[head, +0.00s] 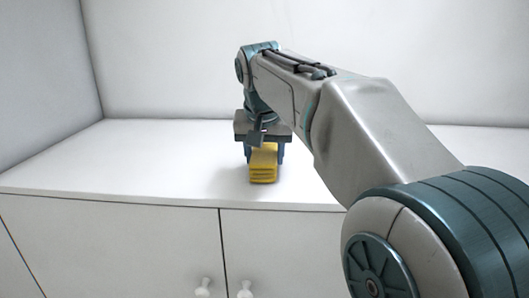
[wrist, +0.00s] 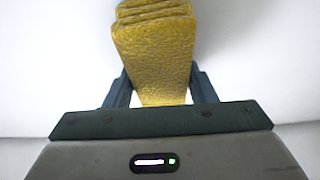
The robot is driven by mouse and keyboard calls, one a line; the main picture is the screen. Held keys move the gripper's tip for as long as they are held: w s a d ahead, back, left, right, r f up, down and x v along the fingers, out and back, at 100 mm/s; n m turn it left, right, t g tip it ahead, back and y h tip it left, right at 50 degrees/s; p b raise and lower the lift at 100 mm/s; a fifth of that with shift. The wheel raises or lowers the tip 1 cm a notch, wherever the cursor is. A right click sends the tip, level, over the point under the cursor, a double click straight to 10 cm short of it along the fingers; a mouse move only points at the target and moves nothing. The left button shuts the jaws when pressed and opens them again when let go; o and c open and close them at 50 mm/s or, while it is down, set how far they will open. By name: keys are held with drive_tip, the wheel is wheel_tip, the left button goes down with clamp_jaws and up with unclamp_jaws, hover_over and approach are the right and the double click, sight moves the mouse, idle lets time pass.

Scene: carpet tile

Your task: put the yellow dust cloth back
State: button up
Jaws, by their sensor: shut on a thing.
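The yellow dust cloth (head: 263,168) is a folded, layered block at the front part of the white cabinet top in the head view. My gripper (head: 264,158) points down over it, with a blue finger on each side. In the wrist view the cloth (wrist: 155,50) reaches up between the two blue fingers of my gripper (wrist: 158,92), which are shut on it. Its folded layers show at the top of that view. I cannot tell whether its underside touches the cabinet top.
The white cabinet top (head: 130,160) is bare to the left of the cloth. Walls stand behind it and at the left. Its front edge lies close in front of the cloth, above cabinet doors (head: 120,245) with white knobs. My arm hides much of the right side.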

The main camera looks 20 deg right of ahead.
drive_tip(key=shift+f, duration=0.15)
drive_tip(key=o, duration=0.9)
drive_tip(key=shift+s+r, duration=0.1)
drive_tip(key=shift+r, duration=0.45)
drive_tip(key=v, duration=1.1)
drive_tip(key=shift+s, duration=0.15)
